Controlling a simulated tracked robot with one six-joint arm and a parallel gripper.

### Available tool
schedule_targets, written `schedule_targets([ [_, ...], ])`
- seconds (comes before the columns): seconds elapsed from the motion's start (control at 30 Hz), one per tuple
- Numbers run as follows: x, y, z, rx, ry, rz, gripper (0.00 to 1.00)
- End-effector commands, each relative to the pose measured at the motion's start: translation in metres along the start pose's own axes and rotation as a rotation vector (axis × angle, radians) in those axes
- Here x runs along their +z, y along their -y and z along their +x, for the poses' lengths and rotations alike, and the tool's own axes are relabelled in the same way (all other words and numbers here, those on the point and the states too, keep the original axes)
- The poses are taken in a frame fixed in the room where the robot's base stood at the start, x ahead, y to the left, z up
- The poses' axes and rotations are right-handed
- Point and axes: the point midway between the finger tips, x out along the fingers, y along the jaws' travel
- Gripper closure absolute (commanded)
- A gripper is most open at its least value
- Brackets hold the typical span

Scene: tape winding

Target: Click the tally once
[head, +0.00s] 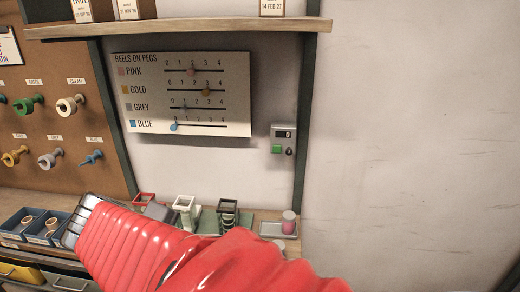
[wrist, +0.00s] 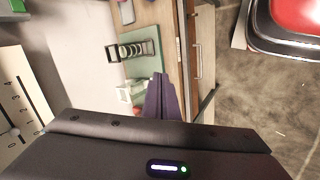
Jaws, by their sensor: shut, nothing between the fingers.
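The tally (head: 283,139) is a small grey box on the wall, right of the chart board. Its dark display reads 0, with a green button (head: 277,149) at its lower left and a dark knob at its lower right. In the wrist view, a corner of the tally with green on it (wrist: 17,6) shows at the top left edge. My gripper (wrist: 159,80) is shut and empty in the wrist view, its fingers over the bench and well apart from the tally. In the head view my red arm crosses the bench, and the fingertips cannot be made out.
The chart board (head: 185,95) hangs left of the tally, under a shelf (head: 190,27). A pegboard with reels (head: 60,130) is at the left. Blue bins (head: 45,228), dark-and-white stands and a pink-topped jar (head: 289,222) are on the bench. The wall right of the tally is bare.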

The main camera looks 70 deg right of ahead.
Motion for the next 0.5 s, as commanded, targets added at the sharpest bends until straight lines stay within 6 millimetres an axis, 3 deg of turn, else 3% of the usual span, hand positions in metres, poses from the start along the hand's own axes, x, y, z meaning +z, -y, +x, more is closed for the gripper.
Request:
schedule_targets([
  [0.2, 0.035, -0.089, 0.041, 0.218, 0.221, -0.064, 1.00],
  [0.5, 0.087, -0.200, 0.075, 0.466, 0.504, -0.206, 1.00],
])
